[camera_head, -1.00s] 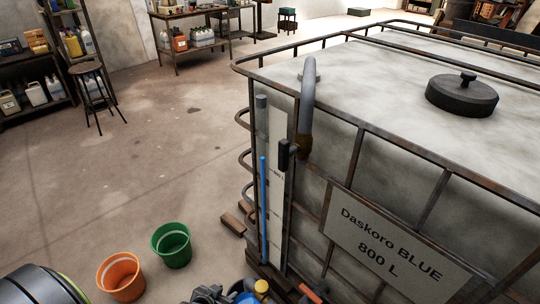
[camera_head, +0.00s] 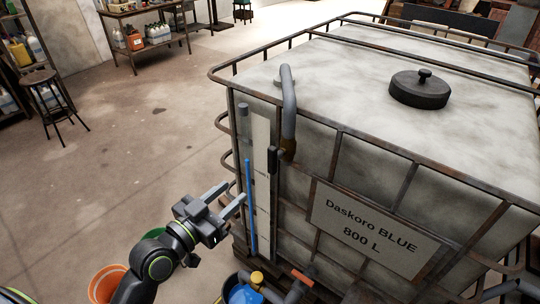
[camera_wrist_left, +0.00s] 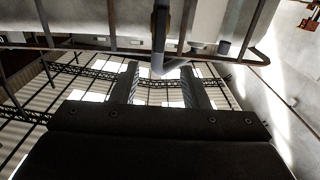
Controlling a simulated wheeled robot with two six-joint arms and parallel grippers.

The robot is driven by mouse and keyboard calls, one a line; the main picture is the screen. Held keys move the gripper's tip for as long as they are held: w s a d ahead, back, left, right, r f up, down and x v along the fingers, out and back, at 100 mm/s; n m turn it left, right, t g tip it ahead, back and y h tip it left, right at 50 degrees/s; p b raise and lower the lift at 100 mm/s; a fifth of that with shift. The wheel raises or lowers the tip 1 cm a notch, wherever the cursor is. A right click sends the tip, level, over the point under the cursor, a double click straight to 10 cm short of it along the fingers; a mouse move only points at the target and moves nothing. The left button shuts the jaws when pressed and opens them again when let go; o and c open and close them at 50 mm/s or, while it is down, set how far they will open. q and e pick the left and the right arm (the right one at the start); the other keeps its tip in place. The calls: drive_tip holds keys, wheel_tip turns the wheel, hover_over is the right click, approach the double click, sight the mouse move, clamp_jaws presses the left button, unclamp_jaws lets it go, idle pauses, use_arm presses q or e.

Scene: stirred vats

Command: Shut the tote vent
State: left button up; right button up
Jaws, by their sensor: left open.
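The tote (camera_head: 330,80) is a large pale tank in a rusty cage, with a sign reading "Daskoro BLUE 800 L" (camera_head: 372,228). A round black cap with a knob (camera_head: 419,90) sits on its top; I cannot tell whether this is the vent or whether it is shut. A grey bent pipe (camera_head: 288,100) rises at the tote's near top edge. My left gripper (camera_head: 235,192) is open and empty in front of the tote's left corner, by the blue level tube (camera_head: 250,205), well below the top. Its open fingers also show in the left wrist view (camera_wrist_left: 160,66). My right gripper is out of view.
Cage rails (camera_head: 228,78) edge the tote's top. A red-orange handle (camera_head: 302,277) and a blue container (camera_head: 244,294) are low in front. An orange bucket (camera_head: 104,286) stands at the lower left. A stool (camera_head: 40,80) and workbench (camera_head: 150,40) are farther back; the floor between is clear.

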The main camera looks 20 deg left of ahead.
sight(270, 160)
use_arm(q)
drive_tip(key=p+x, duration=0.3)
drive_tip(key=x, duration=1.1)
drive_tip(key=shift+w+p, duration=0.1)
drive_tip(key=shift+p, duration=0.3)
drive_tip(key=shift+x, duration=0.95)
drive_tip(key=shift+f, duration=0.1)
drive_tip(key=shift+c, duration=0.4)
clamp_jaws()
